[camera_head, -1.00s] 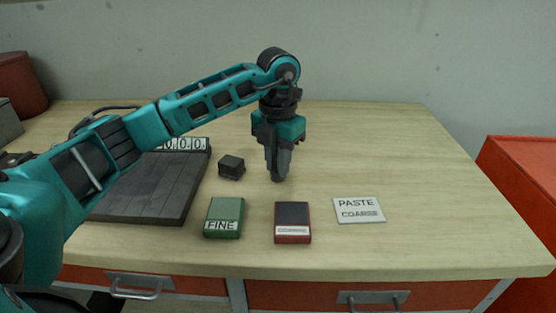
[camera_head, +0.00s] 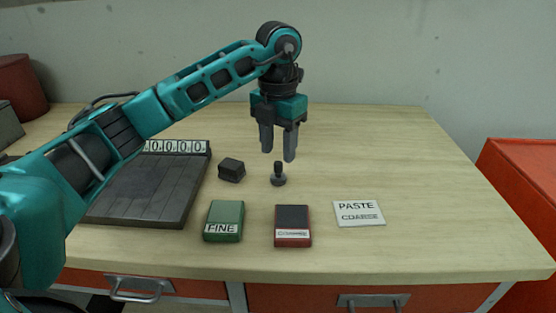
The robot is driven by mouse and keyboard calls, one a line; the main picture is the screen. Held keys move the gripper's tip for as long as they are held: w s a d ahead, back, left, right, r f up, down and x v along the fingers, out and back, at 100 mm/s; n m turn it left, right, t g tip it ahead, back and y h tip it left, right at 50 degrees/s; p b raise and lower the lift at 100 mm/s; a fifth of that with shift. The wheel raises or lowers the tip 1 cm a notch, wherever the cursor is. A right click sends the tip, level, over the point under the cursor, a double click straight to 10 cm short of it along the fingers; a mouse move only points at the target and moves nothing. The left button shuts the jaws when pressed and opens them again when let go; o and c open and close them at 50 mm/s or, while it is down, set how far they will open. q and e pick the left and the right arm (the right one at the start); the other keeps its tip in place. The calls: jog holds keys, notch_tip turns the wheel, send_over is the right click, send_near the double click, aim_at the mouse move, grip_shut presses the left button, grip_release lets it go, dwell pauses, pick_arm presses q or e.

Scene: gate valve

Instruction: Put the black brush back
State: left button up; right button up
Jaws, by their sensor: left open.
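A small black knobbed piece (camera_head: 278,175), which looks like the black brush, stands upright on the wooden table, behind the red box. My left gripper (camera_head: 278,155) is open and empty just above it, its two fingers pointing down and apart from it. My right gripper is not in view.
A small black block (camera_head: 231,170) lies left of the brush. In front are a green box marked FINE (camera_head: 224,221), a red and dark box (camera_head: 293,226) and a white card reading PASTE COARSE (camera_head: 359,213). A dark slatted board (camera_head: 145,190) lies at left. The table's right side is clear.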

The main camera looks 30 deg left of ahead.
aim_at(278, 163)
pick_arm(q)
notch_tip(278, 163, up, 7)
jog(key=p, duration=0.1)
jog(key=shift+r, duration=0.15)
jog(key=shift+s, duration=0.1)
dwell(0.5)
